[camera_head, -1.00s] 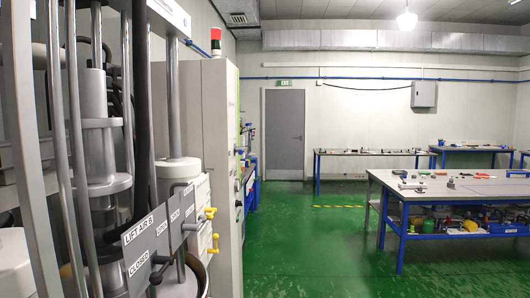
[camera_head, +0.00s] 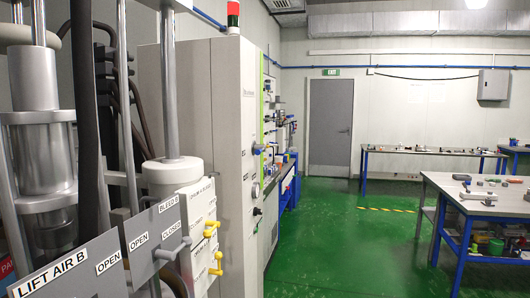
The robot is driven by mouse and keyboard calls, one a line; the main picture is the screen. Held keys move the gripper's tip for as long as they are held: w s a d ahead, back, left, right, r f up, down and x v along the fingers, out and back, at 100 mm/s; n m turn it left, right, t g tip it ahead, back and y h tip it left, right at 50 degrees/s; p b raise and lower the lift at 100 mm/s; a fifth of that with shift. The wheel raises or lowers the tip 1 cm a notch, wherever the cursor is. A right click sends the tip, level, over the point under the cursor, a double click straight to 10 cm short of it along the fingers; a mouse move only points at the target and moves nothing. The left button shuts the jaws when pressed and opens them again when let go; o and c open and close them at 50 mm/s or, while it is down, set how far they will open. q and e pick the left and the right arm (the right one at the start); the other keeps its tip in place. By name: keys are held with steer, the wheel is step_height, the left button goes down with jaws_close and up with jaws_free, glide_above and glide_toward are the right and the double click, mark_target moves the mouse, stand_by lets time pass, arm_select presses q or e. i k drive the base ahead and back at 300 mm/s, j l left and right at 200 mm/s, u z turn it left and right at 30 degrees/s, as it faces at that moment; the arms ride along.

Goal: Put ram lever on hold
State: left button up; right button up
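Neither of my grippers is in view. No label reading "ram" or "hold" can be made out, so I cannot tell which lever is the ram lever. At the lower left, a grey panel (camera_head: 82,268) reads "LIFT AIR B" and "OPEN". A second plate (camera_head: 150,222) beside it reads "BLEED B", "OPEN" and "CLOSED". A grey lever (camera_head: 173,250) sits in front of that plate. Two yellow handles, an upper one (camera_head: 211,229) and a lower one (camera_head: 216,265), stick out from the white labelled box (camera_head: 197,212) to the right.
Metal cylinders and rods (camera_head: 38,130) of the machine fill the left. A tall grey cabinet (camera_head: 205,130) with a red beacon (camera_head: 233,14) stands behind. Green floor (camera_head: 345,240) is clear in the middle. A workbench (camera_head: 480,195) with tools stands at right.

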mark_target(258, 150)
steer(key=u, duration=0.2)
steer(key=i+l+u, duration=0.55)
steer(key=u, duration=0.25)
steer(key=l, duration=0.1)
